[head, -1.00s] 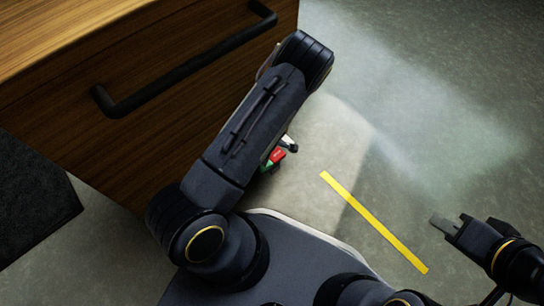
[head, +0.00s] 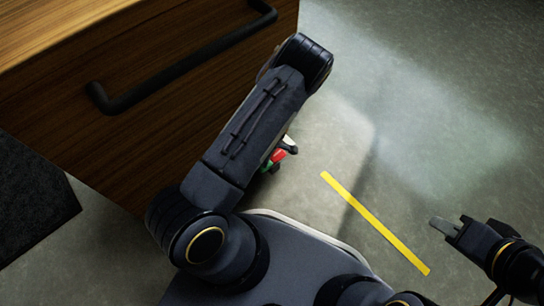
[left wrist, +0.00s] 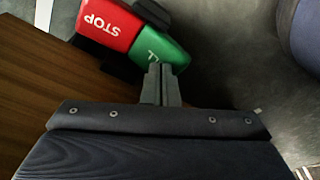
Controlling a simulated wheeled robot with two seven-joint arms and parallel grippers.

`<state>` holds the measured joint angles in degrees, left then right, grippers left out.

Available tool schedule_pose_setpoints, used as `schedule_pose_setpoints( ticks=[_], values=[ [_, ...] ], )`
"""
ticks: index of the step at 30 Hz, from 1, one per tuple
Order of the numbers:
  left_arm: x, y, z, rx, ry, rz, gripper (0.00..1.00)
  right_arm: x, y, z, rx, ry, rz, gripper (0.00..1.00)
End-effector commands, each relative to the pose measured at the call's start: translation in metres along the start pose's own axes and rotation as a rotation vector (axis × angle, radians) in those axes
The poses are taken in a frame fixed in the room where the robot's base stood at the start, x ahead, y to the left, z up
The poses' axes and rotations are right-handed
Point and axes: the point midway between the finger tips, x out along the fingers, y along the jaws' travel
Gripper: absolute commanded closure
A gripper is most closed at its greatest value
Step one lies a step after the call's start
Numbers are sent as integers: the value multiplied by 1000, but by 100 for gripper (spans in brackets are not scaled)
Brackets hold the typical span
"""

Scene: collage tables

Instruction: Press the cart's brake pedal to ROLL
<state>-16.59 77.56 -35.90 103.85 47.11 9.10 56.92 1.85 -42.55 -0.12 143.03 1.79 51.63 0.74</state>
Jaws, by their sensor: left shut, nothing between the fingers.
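The cart (head: 150,140) is a wooden body with a black bar handle (head: 180,66). Its brake pedal shows low beside it in the head view, partly behind my left arm, with a red part (head: 279,155) and a little green. In the left wrist view the red STOP half (left wrist: 105,22) and green ROLL half (left wrist: 160,48) lie side by side. My left gripper (left wrist: 161,72) is shut and empty, its fingertips at the green half's lower edge. I cannot tell whether they touch. My left fingers are hidden in the head view. My right gripper (head: 440,226) looks shut and empty, away from the cart.
A yellow floor strip (head: 375,223) lies on the grey floor (head: 440,110) between the cart and my right gripper. A dark mat or block (head: 35,200) is at the left. The floor right of the cart is clear.

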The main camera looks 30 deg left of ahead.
Motion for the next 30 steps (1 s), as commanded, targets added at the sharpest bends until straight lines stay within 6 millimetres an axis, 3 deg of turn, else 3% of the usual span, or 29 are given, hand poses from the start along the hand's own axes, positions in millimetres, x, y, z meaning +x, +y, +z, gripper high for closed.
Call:
schedule_pose_setpoints(
  ticks=[22, 30],
  values=[
    [12, 0, 2, 0, 0, 0, 100, 8, 4, 4, 0, 0, 0, 75],
    [2, 0, 1, 0, 0, 0, 100, 0, 0, 0, 0, 0, 0, 75]
  ],
)
